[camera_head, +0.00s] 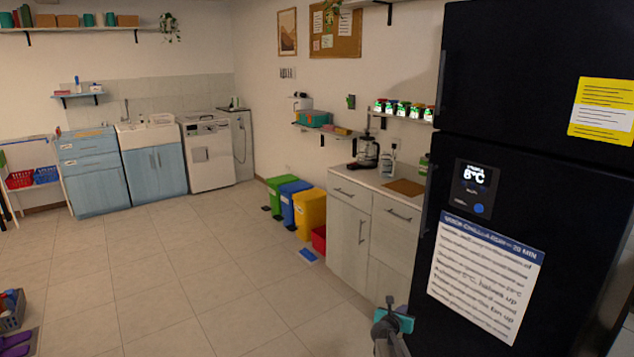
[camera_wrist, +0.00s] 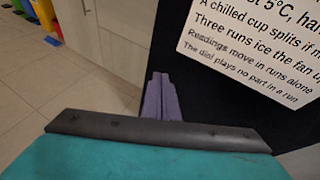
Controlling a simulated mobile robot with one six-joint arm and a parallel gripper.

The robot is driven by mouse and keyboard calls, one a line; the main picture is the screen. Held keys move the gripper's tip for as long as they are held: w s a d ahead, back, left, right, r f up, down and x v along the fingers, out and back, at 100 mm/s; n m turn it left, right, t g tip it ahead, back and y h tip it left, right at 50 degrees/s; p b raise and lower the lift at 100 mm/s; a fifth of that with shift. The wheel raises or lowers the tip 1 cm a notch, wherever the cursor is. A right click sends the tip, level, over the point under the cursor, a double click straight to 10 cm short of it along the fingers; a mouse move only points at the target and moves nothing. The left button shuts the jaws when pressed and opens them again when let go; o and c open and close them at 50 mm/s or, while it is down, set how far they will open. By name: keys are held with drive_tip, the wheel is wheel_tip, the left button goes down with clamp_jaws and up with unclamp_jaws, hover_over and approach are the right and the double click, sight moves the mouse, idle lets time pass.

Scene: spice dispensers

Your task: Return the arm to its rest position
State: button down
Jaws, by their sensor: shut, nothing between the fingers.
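My gripper (camera_wrist: 160,76) shows in the wrist view as two purple fingers pressed together, shut and empty. It is in front of the dark fridge, below the white notice, and no contact with either shows. In the head view my arm (camera_head: 390,328) shows at the bottom, grey and teal, near the fridge's lower left edge. The fingers cannot be made out there.
The black fridge (camera_head: 530,200) stands close on the right, with a white notice (camera_head: 486,274) on its door. A counter (camera_head: 352,232) stands left of it. Spice dispensers (camera_head: 403,109) line a wall shelf above. Open tiled floor (camera_head: 190,270) lies to the left.

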drive_tip(key=s+a+f+n+g+y, duration=0.2)
drive_tip(key=s+a+f+n+y, duration=0.3)
drive_tip(key=s+a+f+n, duration=0.75)
drive_tip(key=s+a+f+n+g+y, duration=0.2)
drive_tip(key=s+a+f+n+y, duration=0.3)
drive_tip(key=s+a+f+n, duration=0.75)
drive_tip(key=s+d+f+n+g, duration=0.1)
drive_tip(key=s+d+n+g, duration=0.2)
drive_tip(key=s, duration=0.8)
drive_tip(key=s+f+n+g, duration=0.1)
drive_tip(key=s+n+g, duration=0.3)
drive_tip(key=s, duration=0.8)
drive_tip(key=s+d+r+n+g+h, duration=0.1)
drive_tip(key=s+d+n+g, duration=0.2)
drive_tip(key=s+n, duration=0.2)
drive_tip(key=s+d+r+n+g+h, duration=0.1)
drive_tip(key=s+d+r+n+g, duration=0.1)
drive_tip(key=s, duration=0.7)
drive_tip(key=d+n+g, duration=0.1)
drive_tip(key=n, duration=0.1)
drive_tip(key=shift+n+h, duration=0.3)
drive_tip(key=shift+n, duration=0.1)
